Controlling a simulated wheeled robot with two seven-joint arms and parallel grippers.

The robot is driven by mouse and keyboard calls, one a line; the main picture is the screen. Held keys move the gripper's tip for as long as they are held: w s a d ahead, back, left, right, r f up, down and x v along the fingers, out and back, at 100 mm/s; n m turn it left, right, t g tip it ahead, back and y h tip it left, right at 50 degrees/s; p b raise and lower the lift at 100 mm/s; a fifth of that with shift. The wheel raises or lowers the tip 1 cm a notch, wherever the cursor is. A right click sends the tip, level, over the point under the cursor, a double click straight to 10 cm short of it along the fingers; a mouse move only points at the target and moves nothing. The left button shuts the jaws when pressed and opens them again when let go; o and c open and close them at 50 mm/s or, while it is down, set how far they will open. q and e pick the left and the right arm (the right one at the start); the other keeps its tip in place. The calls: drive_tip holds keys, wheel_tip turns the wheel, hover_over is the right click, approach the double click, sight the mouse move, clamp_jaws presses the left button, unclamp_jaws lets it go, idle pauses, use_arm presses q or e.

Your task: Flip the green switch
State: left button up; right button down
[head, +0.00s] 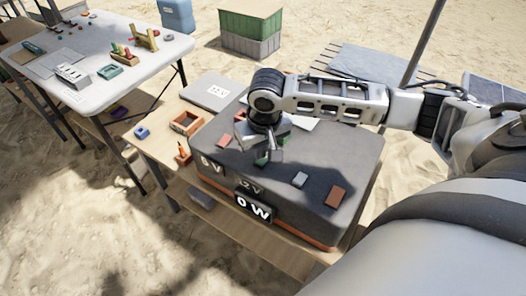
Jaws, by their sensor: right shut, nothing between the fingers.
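The green switch (262,161) shows as a small green patch on top of a dark grey box, partly hidden by my right gripper. My right gripper (272,157) points down right over it with its fingers shut and empty. I cannot tell whether the fingertips touch the switch. The grey box (345,165) stands on a wooden table and carries several small red and grey pieces on its top. My left gripper is not in view.
A white table (105,35) with tools and small objects stands at the upper left. On the wooden table, an orange tray (186,123), a blue piece (142,132) and a grey laptop-like case (210,92) lie left of the box. A green crate (250,25) stands behind on sand.

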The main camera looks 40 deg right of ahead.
sight(261, 162)
drive_tip(key=shift+f, duration=0.95)
idle(1.0)
wheel_tip(261, 162, up, 3)
drive_tip(key=p, duration=0.3)
drive_tip(key=shift+f, duration=0.1)
wheel_tip(261, 162, up, 2)
drive_tip(key=shift+p, duration=0.95)
drive_tip(key=shift+r, duration=1.15)
